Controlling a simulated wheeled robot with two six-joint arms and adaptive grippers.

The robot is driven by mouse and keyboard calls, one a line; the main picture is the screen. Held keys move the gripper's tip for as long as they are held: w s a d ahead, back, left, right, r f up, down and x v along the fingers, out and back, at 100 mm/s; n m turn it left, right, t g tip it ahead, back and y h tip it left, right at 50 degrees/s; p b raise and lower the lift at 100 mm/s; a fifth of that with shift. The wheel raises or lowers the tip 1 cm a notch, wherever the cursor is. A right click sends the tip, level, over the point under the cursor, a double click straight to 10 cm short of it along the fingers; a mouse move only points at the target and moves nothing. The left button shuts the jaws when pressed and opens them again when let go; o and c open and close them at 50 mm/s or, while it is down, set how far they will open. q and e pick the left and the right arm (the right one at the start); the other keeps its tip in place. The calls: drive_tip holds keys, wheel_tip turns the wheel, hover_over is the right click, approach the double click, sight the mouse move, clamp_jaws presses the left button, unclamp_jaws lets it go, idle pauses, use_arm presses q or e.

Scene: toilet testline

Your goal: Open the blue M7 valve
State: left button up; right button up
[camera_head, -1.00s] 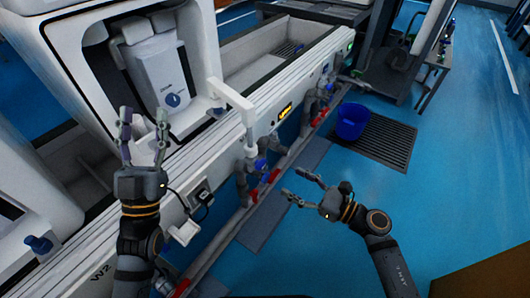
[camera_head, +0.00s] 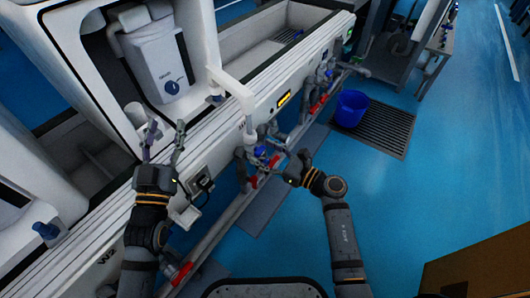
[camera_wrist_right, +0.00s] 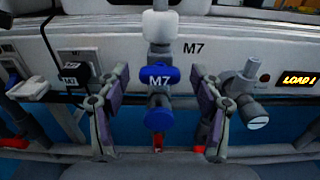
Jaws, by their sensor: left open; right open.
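My right gripper (camera_wrist_right: 160,92) is open, with one finger on each side of the valve and visible gaps between. In the head view my right gripper (camera_head: 279,167) is right beside the valve. My left gripper (camera_head: 166,132) is open and empty, over the white bench front at the left.
Red handles (camera_head: 252,182) and grey pipes run along the bench front. A grey knob fitting (camera_wrist_right: 250,88) and a lit display (camera_wrist_right: 299,81) are right of the valve. A blue bucket (camera_head: 351,108) stands on a floor grate (camera_head: 392,130).

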drive_tip(key=shift+c, duration=0.3)
drive_tip(key=c, duration=1.1)
